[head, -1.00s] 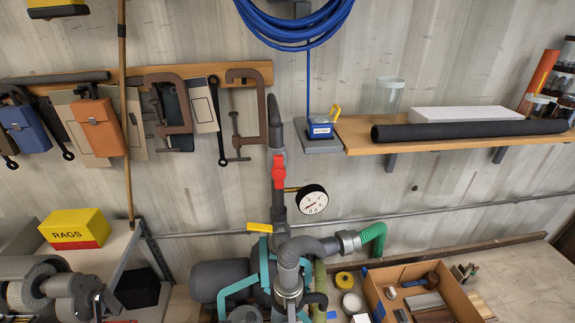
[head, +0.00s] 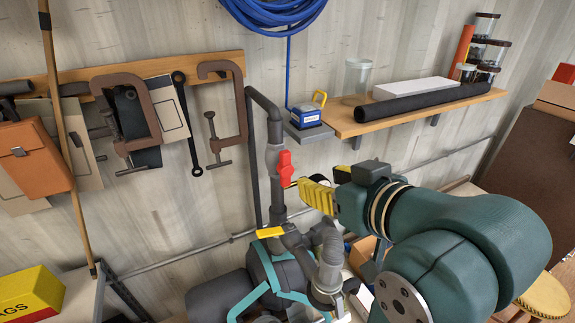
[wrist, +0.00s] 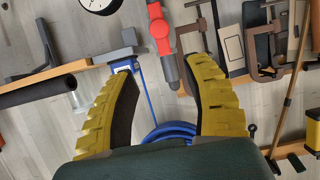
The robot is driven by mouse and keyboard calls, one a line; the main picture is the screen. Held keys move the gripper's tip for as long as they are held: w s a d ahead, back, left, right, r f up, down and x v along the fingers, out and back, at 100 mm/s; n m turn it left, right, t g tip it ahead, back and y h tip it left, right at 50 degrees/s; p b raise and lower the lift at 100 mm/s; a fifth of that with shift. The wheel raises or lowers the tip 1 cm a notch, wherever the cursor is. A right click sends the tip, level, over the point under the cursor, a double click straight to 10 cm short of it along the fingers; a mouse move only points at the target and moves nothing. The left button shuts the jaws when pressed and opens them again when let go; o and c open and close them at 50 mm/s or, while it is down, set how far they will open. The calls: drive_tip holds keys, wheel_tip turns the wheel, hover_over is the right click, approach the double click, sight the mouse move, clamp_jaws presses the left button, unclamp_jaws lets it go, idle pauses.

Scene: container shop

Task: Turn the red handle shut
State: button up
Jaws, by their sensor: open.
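The red handle (head: 285,168) is on a valve in the upright grey pipe on the wall, and lies roughly along that pipe. It also shows in the wrist view (wrist: 160,30), beyond the fingertips and between the lines of the two fingers. My gripper (head: 308,190) has yellow ridged fingers and is just right of the handle in the head view. In the wrist view my gripper (wrist: 158,66) is open, with nothing between its fingers. A gap shows between fingertips and handle there; I cannot tell its exact depth.
A yellow handle (head: 270,232) sits lower on the pipework, above the pump (head: 222,297). A shelf (head: 352,128) with a blue box (head: 306,116) is to the right. Clamps (head: 222,125) hang left of the pipe. The gauge (wrist: 98,3) is close by.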

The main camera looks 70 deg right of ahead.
sight(287, 167)
drive_tip(key=p+x, duration=0.4)
drive_tip(key=x, duration=1.1)
drive_tip(key=shift+w+f, duration=0.1)
drive_tip(key=shift+a, duration=0.1)
clamp_jaws()
